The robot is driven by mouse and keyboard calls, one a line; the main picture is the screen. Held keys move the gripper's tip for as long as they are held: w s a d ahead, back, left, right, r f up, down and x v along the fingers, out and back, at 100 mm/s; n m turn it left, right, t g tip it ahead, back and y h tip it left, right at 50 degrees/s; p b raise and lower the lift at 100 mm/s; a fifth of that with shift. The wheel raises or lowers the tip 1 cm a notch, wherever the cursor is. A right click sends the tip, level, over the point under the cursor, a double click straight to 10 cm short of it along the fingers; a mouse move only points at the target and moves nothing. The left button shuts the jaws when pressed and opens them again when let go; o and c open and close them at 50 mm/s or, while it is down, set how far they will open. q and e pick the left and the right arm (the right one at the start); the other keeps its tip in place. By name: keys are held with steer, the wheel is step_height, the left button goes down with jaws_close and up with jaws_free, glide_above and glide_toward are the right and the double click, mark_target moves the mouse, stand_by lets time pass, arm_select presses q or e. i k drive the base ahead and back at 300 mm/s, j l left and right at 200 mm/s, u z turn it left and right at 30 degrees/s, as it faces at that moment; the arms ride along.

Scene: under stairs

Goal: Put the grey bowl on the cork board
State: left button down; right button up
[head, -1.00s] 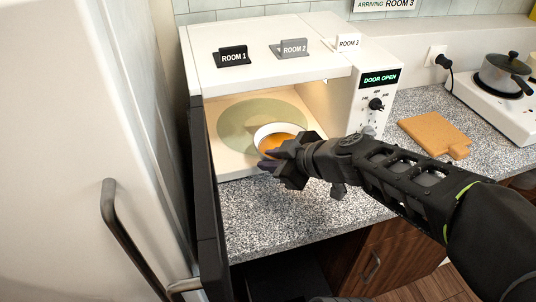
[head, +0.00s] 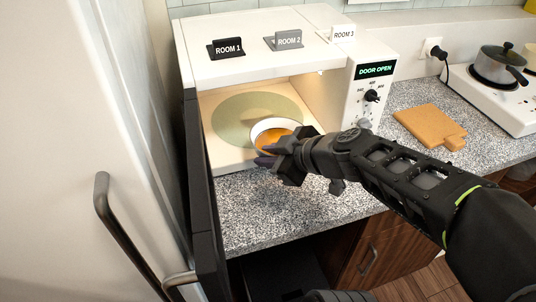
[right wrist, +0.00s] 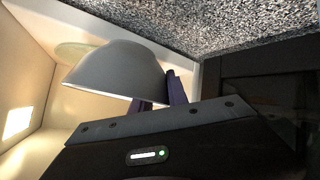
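The grey bowl (head: 257,138), pale inside with something orange in it, is in the open microwave at the front of the green turntable (head: 238,120). Whether it touches the turntable is unclear. My right gripper (head: 266,155) is at the bowl's near rim. In the right wrist view, the bowl (right wrist: 118,72) shows its outer side, with the purple fingers (right wrist: 158,100) close together at its rim, one outside and one partly hidden behind; they look shut on the wall. The cork board (head: 427,125) lies bare on the counter, right of the microwave. My left gripper is not in view.
The microwave (head: 240,60) has its dark door (head: 203,200) swung open on the left, beside the white fridge (head: 70,150). A pot (head: 502,65) stands on a white hob right of the board. The speckled counter (head: 270,210) is clear in front.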

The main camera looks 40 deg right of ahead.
mark_target(430, 122)
steer(key=k+l, duration=0.2)
steer(key=k, duration=0.3)
steer(key=k+l, duration=0.1)
steer(key=l, duration=0.35)
steer(key=k+l, duration=0.15)
steer(key=l, duration=0.3)
steer(key=k+l, duration=0.1)
steer(key=l, duration=0.35)
steer(key=k+l, duration=0.15)
steer(key=l, duration=0.3)
